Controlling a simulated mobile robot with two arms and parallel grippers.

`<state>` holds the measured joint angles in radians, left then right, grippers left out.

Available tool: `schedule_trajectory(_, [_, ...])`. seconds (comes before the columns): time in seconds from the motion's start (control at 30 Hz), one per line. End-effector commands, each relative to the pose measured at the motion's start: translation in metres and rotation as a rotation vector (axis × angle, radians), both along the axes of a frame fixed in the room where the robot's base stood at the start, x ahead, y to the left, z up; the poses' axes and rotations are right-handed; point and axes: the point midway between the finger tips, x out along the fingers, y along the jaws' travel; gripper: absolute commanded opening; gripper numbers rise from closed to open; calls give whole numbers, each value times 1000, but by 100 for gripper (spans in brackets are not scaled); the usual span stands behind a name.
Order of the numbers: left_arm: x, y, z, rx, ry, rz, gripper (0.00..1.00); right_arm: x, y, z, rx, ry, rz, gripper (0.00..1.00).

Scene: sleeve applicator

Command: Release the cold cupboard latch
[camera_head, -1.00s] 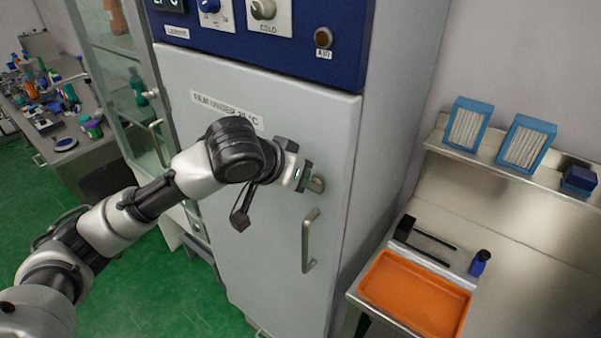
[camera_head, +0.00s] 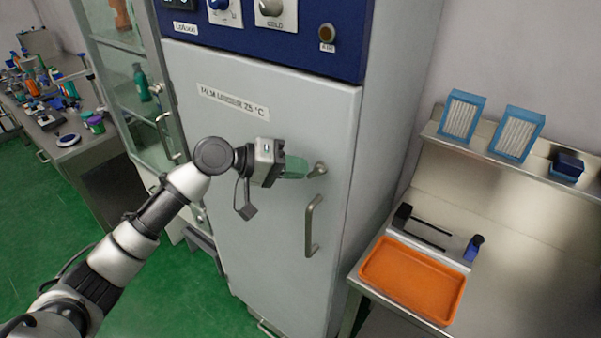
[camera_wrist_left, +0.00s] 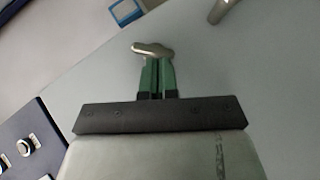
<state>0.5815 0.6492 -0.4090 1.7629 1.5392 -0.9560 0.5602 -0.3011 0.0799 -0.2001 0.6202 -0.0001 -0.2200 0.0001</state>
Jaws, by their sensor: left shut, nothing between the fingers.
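The cold cupboard (camera_head: 225,215) is a tall grey unit with a blue control panel on top. Its small metal latch (camera_head: 319,169) sits at the right side of the door, just above the bar handle (camera_head: 311,226). My left gripper (camera_head: 304,168) is shut and empty, with its green fingertips right beside the latch. In the left wrist view the latch (camera_wrist_left: 152,48) lies just past the closed fingertips (camera_wrist_left: 158,62); I cannot tell whether they touch it. My right gripper is not in view.
A steel bench with an orange tray (camera_head: 370,285) stands to the right, with blue-framed filters (camera_head: 461,115) on the shelf above. A glass-door cabinet (camera_head: 135,75) and a cluttered desk (camera_head: 50,165) stand to the left. Green floor is open at lower left.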

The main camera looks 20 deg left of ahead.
Motion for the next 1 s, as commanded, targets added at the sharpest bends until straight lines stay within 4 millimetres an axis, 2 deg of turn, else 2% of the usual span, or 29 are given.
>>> schedule_trajectory(0.17, [8,0,-11,-131,51,-1,0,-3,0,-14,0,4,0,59])
schedule_trajectory(0.4, [8,1,-15,-146,56,-1,0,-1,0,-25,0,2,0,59])
schedule_trajectory(1.0, [8,0,-17,-273,102,-2,0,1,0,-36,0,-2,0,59])
